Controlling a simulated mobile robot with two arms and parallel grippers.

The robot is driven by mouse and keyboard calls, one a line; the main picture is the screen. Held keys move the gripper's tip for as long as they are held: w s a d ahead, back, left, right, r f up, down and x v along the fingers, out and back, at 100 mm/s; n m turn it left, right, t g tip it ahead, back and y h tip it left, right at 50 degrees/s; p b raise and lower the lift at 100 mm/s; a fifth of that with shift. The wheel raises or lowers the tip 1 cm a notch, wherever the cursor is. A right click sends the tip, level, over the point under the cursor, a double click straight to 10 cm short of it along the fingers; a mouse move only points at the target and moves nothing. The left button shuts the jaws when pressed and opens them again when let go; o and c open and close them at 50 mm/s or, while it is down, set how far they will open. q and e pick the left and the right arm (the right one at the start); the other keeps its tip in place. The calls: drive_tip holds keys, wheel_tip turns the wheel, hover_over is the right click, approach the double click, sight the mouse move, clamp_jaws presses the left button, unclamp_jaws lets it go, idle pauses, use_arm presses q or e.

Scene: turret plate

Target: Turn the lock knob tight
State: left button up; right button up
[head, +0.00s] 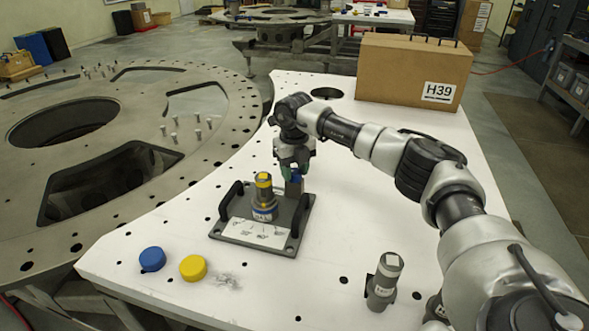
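A small blue knob (296,179), which looks like the lock knob, sits on a grey block (294,188) at the back right of a dark grey fixture plate (304,229). My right gripper (294,171) points down at the knob, its greenish fingertips at either side of the knob's top. The view is too small to tell whether the fingers press on it. A grey cylinder with a yellow band (264,196) stands upright on the plate, left of the knob. My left gripper is not in view.
The plate has black handles (231,194) at its sides. A blue cap (152,259) and a yellow cap (193,268) lie front left on the white table (330,290). Another grey cylinder (384,280) stands front right. A cardboard box (400,75) is at the back.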

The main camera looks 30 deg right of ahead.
sight(294, 171)
drive_tip(key=o, duration=0.4)
drive_tip(key=shift+o, duration=0.2)
wheel_tip(294, 171, up, 11)
drive_tip(key=b, duration=0.2)
idle(0.5)
